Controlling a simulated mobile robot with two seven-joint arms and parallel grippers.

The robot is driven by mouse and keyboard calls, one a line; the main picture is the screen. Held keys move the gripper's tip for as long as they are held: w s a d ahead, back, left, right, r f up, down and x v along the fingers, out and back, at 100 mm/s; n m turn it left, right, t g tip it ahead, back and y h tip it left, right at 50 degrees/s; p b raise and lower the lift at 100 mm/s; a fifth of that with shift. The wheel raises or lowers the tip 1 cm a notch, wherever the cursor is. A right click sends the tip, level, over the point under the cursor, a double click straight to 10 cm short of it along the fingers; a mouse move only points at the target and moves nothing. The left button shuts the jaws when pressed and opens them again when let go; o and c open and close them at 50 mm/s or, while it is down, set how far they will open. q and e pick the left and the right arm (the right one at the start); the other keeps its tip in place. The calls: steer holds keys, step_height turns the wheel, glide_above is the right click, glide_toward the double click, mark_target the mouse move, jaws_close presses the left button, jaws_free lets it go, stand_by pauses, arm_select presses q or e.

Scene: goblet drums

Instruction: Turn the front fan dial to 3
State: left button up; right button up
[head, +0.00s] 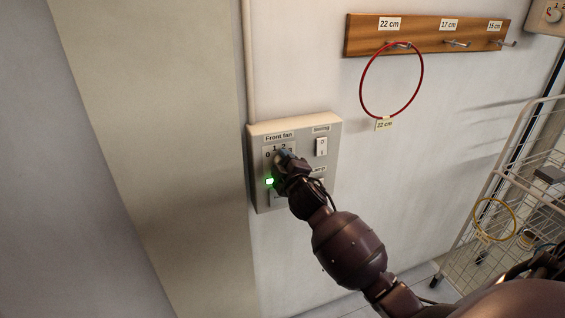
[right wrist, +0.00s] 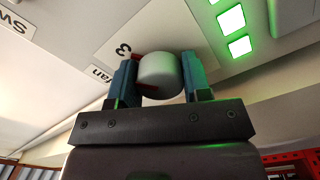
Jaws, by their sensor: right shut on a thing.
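The front fan dial sits on a beige wall panel (head: 330,135) under the label "Front fan" (head: 279,137). In the head view the digits 0, 1 and 2 show above my right gripper (head: 281,158), which covers the dial. In the right wrist view the dial's pale round knob (right wrist: 159,75) is between the two fingers of my right gripper (right wrist: 160,82), which is shut on it. Red parts show beside the knob, on the side of the printed 3 (right wrist: 122,48). A finger partly hides them, so the exact setting is unclear. My left gripper is not in view.
Green lights (right wrist: 240,46) glow beside the dial; one also shows in the head view (head: 270,181). A rocker switch (head: 321,146) is right of the dial. A hook rail (head: 430,35) holds a red ring (head: 363,84) above. A wire rack (head: 500,165) stands at right.

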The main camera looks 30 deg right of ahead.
steer(key=shift+m, duration=0.4)
steer(key=o, duration=0.9)
steer(key=shift+s, duration=0.1)
steer(key=b+v, duration=0.1)
steer(key=v, duration=0.9)
steer(key=shift+s, duration=0.35)
